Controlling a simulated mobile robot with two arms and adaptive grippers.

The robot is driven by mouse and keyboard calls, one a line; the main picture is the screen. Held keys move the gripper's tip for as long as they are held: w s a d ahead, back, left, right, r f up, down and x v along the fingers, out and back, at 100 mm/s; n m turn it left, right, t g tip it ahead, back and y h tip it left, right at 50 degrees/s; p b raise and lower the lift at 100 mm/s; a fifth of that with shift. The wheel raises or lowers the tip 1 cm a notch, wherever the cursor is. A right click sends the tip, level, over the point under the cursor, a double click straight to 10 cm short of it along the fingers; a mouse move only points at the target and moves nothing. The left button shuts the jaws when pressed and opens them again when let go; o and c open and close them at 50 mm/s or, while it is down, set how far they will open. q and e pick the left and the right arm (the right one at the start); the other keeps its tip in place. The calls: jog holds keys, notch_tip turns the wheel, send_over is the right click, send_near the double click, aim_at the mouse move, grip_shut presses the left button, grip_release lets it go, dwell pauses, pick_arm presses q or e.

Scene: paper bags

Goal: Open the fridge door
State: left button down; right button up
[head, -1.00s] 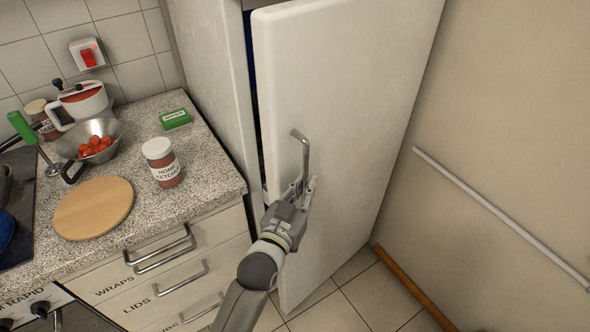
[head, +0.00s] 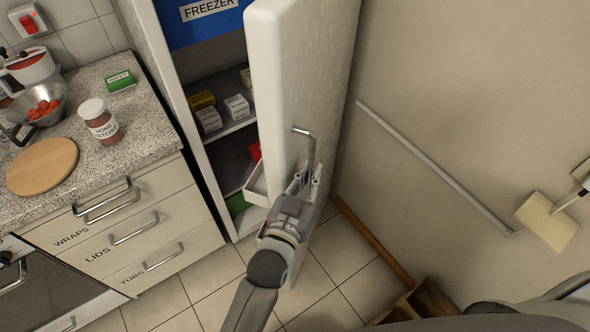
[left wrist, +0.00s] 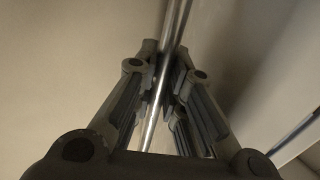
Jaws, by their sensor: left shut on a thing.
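The white fridge door (head: 292,75) stands partly open, swung out from the cabinet on its left. Its metal handle (head: 308,143) is on the door's outer face, and it also shows in the left wrist view (left wrist: 171,45). My left gripper (head: 305,183) is shut on the handle, with the bar running between its fingers (left wrist: 162,75). Inside the fridge, shelves (head: 230,126) hold several small boxes, under a blue panel (head: 200,30) labelled FREEZER. My right gripper cannot be made out.
The counter (head: 110,160) at the left holds a ketchup jar (head: 100,122), a round wooden board (head: 42,166) and a metal bowl. The wall with a rail (head: 430,165) is right of the door.

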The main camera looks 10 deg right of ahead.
pick_arm(q)
jog(key=shift+s+d, duration=0.25)
jog(key=shift+d, duration=0.25)
jog(key=shift+s+d, duration=0.25)
jog(key=shift+d, duration=0.25)
jog(key=c, duration=1.8)
grip_release()
jog(key=shift+o, duration=0.2)
jog(key=shift+s+a, duration=0.1)
jog(key=v, duration=1.1)
jog(key=shift+s+a, duration=0.3)
